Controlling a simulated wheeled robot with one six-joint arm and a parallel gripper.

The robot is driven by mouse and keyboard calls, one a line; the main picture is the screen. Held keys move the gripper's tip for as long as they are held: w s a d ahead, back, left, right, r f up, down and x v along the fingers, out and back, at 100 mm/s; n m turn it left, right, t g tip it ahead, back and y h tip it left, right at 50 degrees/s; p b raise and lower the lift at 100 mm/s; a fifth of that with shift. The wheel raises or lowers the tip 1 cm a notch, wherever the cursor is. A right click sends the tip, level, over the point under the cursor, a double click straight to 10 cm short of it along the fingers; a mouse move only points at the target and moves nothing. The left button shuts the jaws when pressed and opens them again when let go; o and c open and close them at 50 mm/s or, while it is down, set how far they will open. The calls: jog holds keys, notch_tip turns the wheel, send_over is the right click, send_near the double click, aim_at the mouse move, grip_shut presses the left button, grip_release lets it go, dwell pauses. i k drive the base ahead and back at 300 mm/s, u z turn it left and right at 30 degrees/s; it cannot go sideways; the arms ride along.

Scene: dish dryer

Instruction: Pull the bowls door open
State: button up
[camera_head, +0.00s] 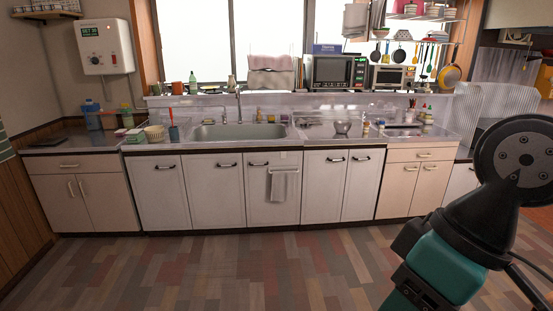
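A row of shut cabinet doors runs under the counter. None carries a readable label, so I cannot tell which is the bowls door. White doors with short dark handles stand at left (158,195), left of centre (215,195) and in the middle (259,205), where a grey towel (284,186) hangs. Two more white doors (324,195) (359,195) stand right of it. Beige doors with upright handles (62,205) are at far left. A beige unit (400,195) is at right. My black and teal arm fills the lower right; no gripper fingers show.
The counter holds a sink (238,132), a metal bowl (342,127) and several small items. A microwave (335,72) and toaster oven (391,77) stand on the ledge behind. The wooden floor (210,270) before the cabinets is clear.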

aim_at(324, 171)
jog(key=i, duration=2.05)
jog(key=z, duration=0.35)
jog(key=i, duration=1.1)
jog(key=z, duration=0.2)
